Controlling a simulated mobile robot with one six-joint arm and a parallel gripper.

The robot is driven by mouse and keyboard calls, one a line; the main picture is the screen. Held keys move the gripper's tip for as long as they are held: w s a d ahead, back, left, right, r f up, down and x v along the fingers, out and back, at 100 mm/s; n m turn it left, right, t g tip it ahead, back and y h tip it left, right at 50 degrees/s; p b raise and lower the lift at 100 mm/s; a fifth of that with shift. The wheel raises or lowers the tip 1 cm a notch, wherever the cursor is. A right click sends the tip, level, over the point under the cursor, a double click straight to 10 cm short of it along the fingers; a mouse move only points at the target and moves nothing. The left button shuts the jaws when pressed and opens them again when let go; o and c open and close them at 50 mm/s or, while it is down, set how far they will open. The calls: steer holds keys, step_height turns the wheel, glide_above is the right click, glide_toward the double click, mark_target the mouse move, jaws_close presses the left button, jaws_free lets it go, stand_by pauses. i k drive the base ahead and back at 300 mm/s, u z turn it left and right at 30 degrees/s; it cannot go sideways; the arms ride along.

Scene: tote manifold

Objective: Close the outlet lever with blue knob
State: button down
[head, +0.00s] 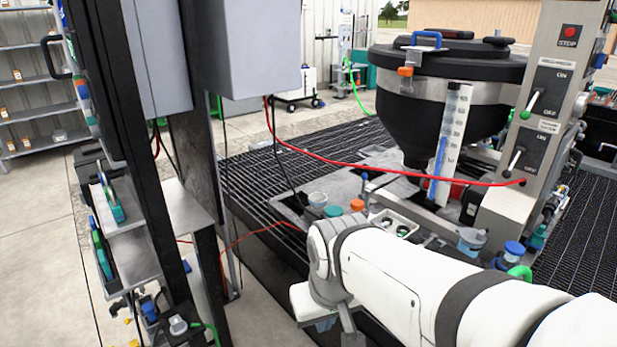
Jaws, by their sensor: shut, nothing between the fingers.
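A small blue-tipped upright piece (365,178) stands at the left of the frame under the black hopper. It may be the lever with the blue knob, but it is too small to be sure, and its open or closed position cannot be told. My white arm reaches in from the lower right and bends down at the wrist. My gripper (350,337) shows only in part at the bottom edge, as a dark grey piece below the wrist. It is shut and empty, to the right of the black post and well below the blue-tipped piece.
The black hopper (445,95) has a blue lid handle. A control panel (540,110) with two levers and a red STOP button stands at right. A red hose (400,170) crosses the middle. A cabinet (245,50) and black posts block the left.

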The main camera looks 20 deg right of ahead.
mark_target(364, 176)
steer(key=z, duration=0.1)
steer(key=i, duration=0.9)
steer(key=u, duration=0.05)
